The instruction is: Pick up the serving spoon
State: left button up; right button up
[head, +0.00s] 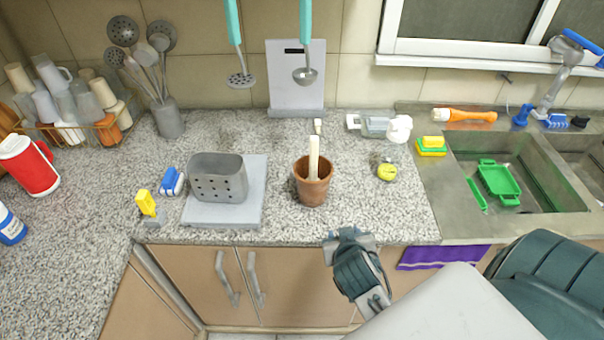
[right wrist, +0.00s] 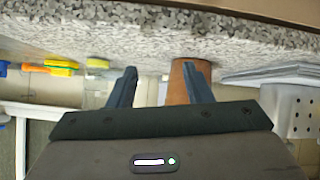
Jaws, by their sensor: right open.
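I cannot tell for sure which utensil is the serving spoon. A terracotta pot (head: 312,185) on the counter holds one pale upright stick or handle (head: 313,155); its lower end is hidden inside. A grey holder (head: 168,118) at the back left holds several grey utensils (head: 150,60), some with round heads. A teal-handled ladle (head: 306,70) and slotted turner (head: 237,60) hang at the wall. My right gripper (head: 348,238) is open and empty at the counter's front edge, apart from the pot. In the upside-down right wrist view, the pot (right wrist: 178,88) shows beyond the open fingers (right wrist: 163,84). My left gripper is out of view.
A grey perforated holder (head: 218,178) stands on a grey board (head: 238,216) left of the pot. A yellow-topped jar (head: 387,172) and white bottles stand right. The sink (head: 540,160) is far right. Counter between pot and front edge is clear.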

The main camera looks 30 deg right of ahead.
jog(key=w+r+m+t+h, duration=0.2)
jog(key=w+r+t, duration=0.1)
jog(key=w+r, duration=0.25)
jog(key=t+h, duration=0.1)
jog(key=t, duration=0.3)
send_near(314, 156)
jog(key=x, duration=0.2)
jog(key=p+x, duration=0.2)
jog(key=x, duration=0.3)
jog(key=shift+d+f, duration=0.1)
jog(key=shift+d, duration=0.15)
jog(key=shift+w+d+f, duration=0.1)
jog(key=shift+w+d, duration=0.05)
jog(key=shift+w, duration=0.1)
jog(key=p+x, duration=0.2)
jog(key=x, duration=0.1)
jog(key=p+x, duration=0.1)
jog(key=p, duration=0.1)
jog(key=shift+w+r, duration=0.2)
jog(key=shift+r, duration=0.15)
jog(key=shift+w+d+f, duration=0.1)
jog(key=shift+w+f, duration=0.15)
jog(key=shift+w, duration=0.2)
jog(key=shift+s, duration=0.1)
jog(key=c, duration=0.3)
grip_shut()
